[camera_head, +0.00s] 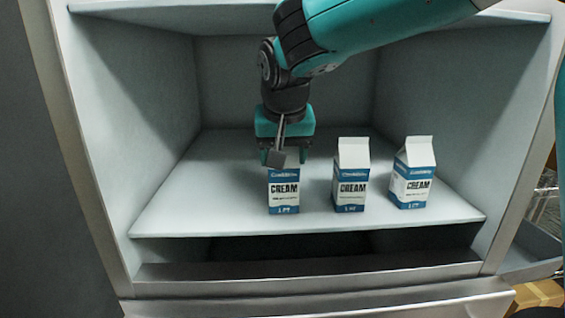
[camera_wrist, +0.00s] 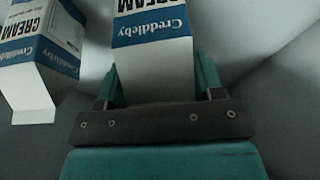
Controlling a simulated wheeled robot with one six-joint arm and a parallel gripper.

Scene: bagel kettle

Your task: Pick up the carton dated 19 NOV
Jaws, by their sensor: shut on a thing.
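Three white and blue cream cartons stand in a row on a shelf (camera_head: 225,214). My gripper (camera_head: 283,158) is over the left carton (camera_head: 284,194), pointing down, and is shut on its top. In the wrist view my gripper's fingers (camera_wrist: 158,85) lie on both sides of this carton (camera_wrist: 152,55). The middle carton (camera_head: 351,180) and the right carton (camera_head: 412,178) stand free to its right. No date can be read on any carton. The held carton's top is hidden by my gripper in the head view.
A second carton (camera_wrist: 40,60) shows at the left of the wrist view. The shelf's left part is clear.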

